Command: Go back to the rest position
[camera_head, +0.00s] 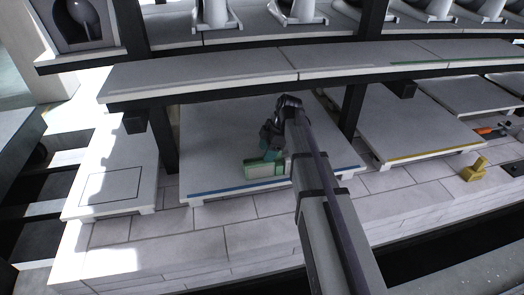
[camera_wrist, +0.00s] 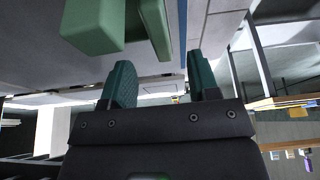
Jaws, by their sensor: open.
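My gripper (camera_head: 271,150) is at the end of my arm, over the front part of a white slab (camera_head: 220,130) with a blue front edge. In the wrist view, its two dark teal fingers (camera_wrist: 163,78) stand apart with nothing between them. A green piece (camera_head: 258,170) is close to the fingertips near the slab's front edge. It shows in the wrist view (camera_wrist: 93,27) beyond the fingers, apart from them. No marked rest position is visible.
A shelf (camera_head: 200,80) on dark posts runs above the slab, close to my arm. A slab with a yellow edge (camera_head: 410,125) is at the right, with a yellow piece (camera_head: 474,170) by it. An outlined pale slab (camera_head: 112,185) at the left is bare.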

